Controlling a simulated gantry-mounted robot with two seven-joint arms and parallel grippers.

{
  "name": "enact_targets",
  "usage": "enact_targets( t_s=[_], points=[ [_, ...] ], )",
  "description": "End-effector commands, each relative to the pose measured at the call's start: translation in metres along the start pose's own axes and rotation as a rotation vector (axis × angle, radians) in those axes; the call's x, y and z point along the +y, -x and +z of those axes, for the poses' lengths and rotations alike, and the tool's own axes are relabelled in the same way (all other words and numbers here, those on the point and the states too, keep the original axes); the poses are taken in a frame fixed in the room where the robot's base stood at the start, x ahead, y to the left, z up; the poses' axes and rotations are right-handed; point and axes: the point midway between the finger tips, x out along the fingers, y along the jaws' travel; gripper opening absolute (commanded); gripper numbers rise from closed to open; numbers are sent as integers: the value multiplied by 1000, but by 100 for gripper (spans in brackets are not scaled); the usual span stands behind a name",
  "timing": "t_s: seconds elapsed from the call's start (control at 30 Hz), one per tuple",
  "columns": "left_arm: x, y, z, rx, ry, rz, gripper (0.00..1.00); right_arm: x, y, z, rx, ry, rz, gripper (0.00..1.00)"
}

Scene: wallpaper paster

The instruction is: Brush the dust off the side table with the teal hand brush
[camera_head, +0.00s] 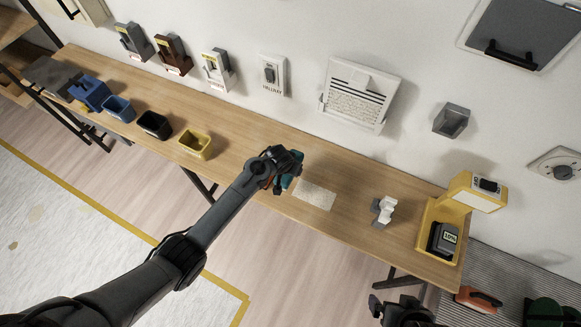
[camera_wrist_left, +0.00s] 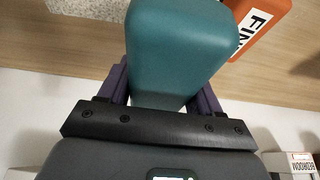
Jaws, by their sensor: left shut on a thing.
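The long wooden side table (camera_head: 250,128) runs along the wall. A pale, speckled dust patch (camera_head: 316,196) lies on it right of the middle, and part of it shows at the top left of the wrist view (camera_wrist_left: 95,8). My left gripper (camera_head: 284,170) is just left of the patch, shut on the teal hand brush (camera_head: 291,180). The brush's teal body (camera_wrist_left: 185,45) fills the middle of the wrist view between the fingers. Its bristles are hidden, so contact with the table cannot be told. My right gripper (camera_head: 402,312) is at the bottom edge, away from the table; its jaws are unclear.
An orange block with lettering (camera_wrist_left: 262,22) lies close beside the brush. Blue (camera_head: 118,108), black (camera_head: 154,125) and yellow (camera_head: 196,144) bins stand to the left. A white-grey item (camera_head: 383,209) and a yellow stand (camera_head: 437,226) are to the right.

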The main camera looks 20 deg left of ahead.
Motion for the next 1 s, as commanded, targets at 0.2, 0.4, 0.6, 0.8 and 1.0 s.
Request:
enact_targets(
  t_s=[0.2, 0.4, 0.6, 0.8, 1.0],
  points=[
    [0, -2, 1, -1, -1, 0, 32, 2, 3, 1, -4, 5, 5, 100],
    [0, -18, 7, 1, 0, 0, 32, 3, -9, 6, -6, 11, 10, 100],
    [1, -37, 15, 0, -1, 0, 32, 3, -23, 10, -7, 11, 10, 100],
    [1, -53, 21, 1, 0, 1, 32, 2, -34, 14, -6, 8, 8, 100],
    [1, -59, 24, 2, 0, 0, 32, 0, -38, 14, -6, 3, 4, 100]
  ],
)
